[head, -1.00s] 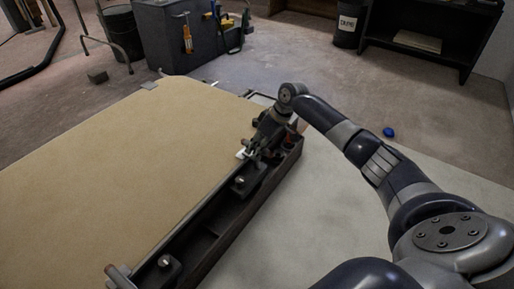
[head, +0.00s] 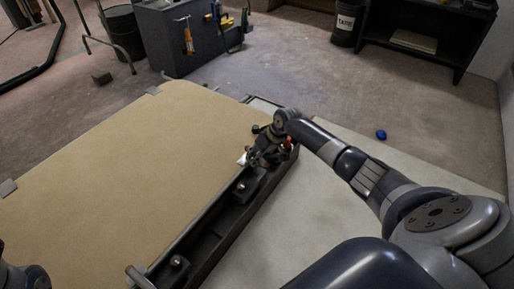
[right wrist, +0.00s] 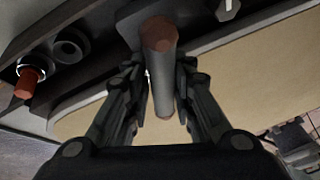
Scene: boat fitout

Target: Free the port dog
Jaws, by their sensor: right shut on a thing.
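My right gripper (head: 258,153) is at the far end of the dark trough (head: 213,232) along the right edge of the tan panel (head: 130,170). In the right wrist view its fingers (right wrist: 160,100) are shut around a grey rod (right wrist: 163,65) with a brownish end, which looks like a dog's lever. The fingers and arm hide most of this fitting in the head view. Two small fittings with pale round tops, a nearer one (head: 176,261) and a middle one (head: 240,187), sit along the trough. I cannot tell which is the port dog. My left gripper is out of view.
A reddish-brown peg in a pale ring (right wrist: 28,84) and a dark empty ring (right wrist: 70,48) sit beside the held rod. A grey cabinet (head: 175,45) with tools, a bin (head: 348,25) and a blue object (head: 381,135) are farther off. The floor beyond the panel is mostly clear.

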